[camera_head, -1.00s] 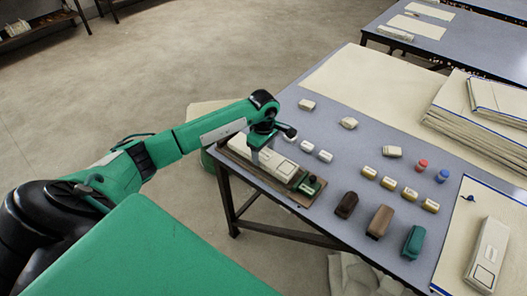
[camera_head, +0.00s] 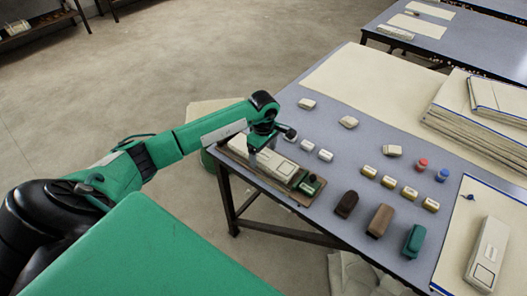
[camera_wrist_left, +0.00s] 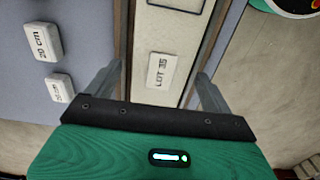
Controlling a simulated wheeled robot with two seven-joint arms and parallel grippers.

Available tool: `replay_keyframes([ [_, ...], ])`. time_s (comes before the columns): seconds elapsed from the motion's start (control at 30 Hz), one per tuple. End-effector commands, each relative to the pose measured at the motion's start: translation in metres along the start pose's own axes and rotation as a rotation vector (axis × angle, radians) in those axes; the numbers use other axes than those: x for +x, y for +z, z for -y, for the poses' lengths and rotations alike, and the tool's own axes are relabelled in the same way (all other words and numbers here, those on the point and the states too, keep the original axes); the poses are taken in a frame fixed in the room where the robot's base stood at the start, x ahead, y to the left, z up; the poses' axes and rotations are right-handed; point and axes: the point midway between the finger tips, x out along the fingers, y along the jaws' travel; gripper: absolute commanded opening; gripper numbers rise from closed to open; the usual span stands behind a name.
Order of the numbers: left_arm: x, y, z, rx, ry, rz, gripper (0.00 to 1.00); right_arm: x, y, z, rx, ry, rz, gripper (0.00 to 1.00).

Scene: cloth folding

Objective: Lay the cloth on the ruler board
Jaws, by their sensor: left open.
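The ruler board (camera_head: 296,199) is a long brown board at the table's near left edge. A long, flat whitish folded piece, which looks like the cloth (camera_head: 282,169), lies along it. In the left wrist view the cloth (camera_wrist_left: 172,30) carries a label reading "LOT 35", with brown board edges (camera_wrist_left: 213,35) on both sides. My left gripper (camera_head: 262,156) points down over the cloth. In its wrist view the two fingers (camera_wrist_left: 158,88) stand apart on either side of the cloth, holding nothing. Whether the fingertips touch the board cannot be told. My right gripper is out of view.
A green block (camera_head: 309,184) sits at the board's near end. Small white blocks (camera_head: 307,146) stand beside it; several yellow-banded blocks (camera_head: 390,182) and dark, brown and green blocks (camera_head: 379,220) lie further right. Another whitish piece (camera_head: 487,255) lies far right. Folded stacks (camera_head: 470,115) stand behind.

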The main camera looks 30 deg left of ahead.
Motion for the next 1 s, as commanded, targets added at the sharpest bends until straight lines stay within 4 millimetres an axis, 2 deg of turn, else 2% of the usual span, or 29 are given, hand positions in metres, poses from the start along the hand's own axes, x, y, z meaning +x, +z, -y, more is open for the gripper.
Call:
replay_keyframes([
  [0.17,-0.026,-0.001,-0.001,0.002,0.005,-0.002,0.85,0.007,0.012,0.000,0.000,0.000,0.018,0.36],
  [0.3,-0.059,-0.001,-0.001,0.002,0.006,-0.002,0.85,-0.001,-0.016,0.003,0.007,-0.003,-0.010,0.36],
  [0.5,-0.098,0.000,-0.001,0.000,0.005,-0.001,0.85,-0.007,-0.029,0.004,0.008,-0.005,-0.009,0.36],
  [0.6,-0.111,0.000,-0.001,0.000,0.003,-0.001,0.85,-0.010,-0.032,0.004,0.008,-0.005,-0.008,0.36],
  [0.8,-0.121,0.000,0.000,0.000,0.000,0.000,0.85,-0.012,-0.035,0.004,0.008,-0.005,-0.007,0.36],
  [1.0,-0.122,0.000,0.000,0.000,0.000,0.000,0.85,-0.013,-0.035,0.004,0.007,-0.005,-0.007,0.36],
])
